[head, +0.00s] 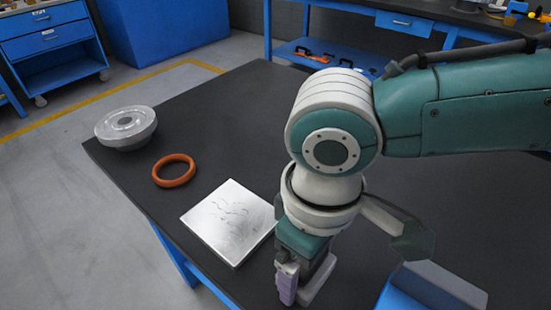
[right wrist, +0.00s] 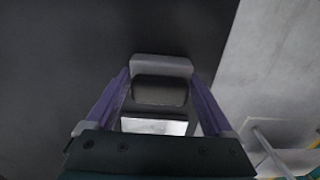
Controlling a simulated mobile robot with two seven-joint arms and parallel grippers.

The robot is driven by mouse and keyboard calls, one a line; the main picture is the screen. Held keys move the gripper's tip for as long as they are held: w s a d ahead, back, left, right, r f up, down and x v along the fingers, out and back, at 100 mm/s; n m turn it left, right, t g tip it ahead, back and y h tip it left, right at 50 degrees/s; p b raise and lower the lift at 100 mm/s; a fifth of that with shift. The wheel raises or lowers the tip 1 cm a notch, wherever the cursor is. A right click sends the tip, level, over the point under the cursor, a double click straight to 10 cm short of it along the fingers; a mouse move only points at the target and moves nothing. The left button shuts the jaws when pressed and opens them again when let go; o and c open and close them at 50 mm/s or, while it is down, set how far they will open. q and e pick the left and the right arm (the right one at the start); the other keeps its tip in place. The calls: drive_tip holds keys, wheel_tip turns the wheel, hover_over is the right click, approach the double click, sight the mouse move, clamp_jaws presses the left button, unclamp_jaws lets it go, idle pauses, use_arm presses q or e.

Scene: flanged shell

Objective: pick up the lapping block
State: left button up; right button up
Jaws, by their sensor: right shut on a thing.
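My right gripper (head: 292,285) points down over the dark table, just right of the flat metal plate. In the right wrist view its two purple fingers (right wrist: 160,100) are closed on the sides of a grey block, which I take to be the lapping block (right wrist: 160,66). The block spans the gap between the fingers and has a darker middle band. In the head view part of this grey block (head: 320,285) shows beside the near finger; the rest is hidden by the gripper. I cannot tell whether it touches the table. My left gripper is not in view.
A scratched metal plate (head: 228,222) lies left of the gripper. An orange ring (head: 174,171) and a round flanged metal shell (head: 126,128) are farther left, the shell near the table (head: 215,115) edge. A blue-and-grey box (head: 430,287) is at lower right.

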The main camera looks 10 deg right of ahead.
wheel_tip(320, 180, up, 20)
drive_tip(key=p, duration=0.4)
drive_tip(key=shift+p, duration=0.35)
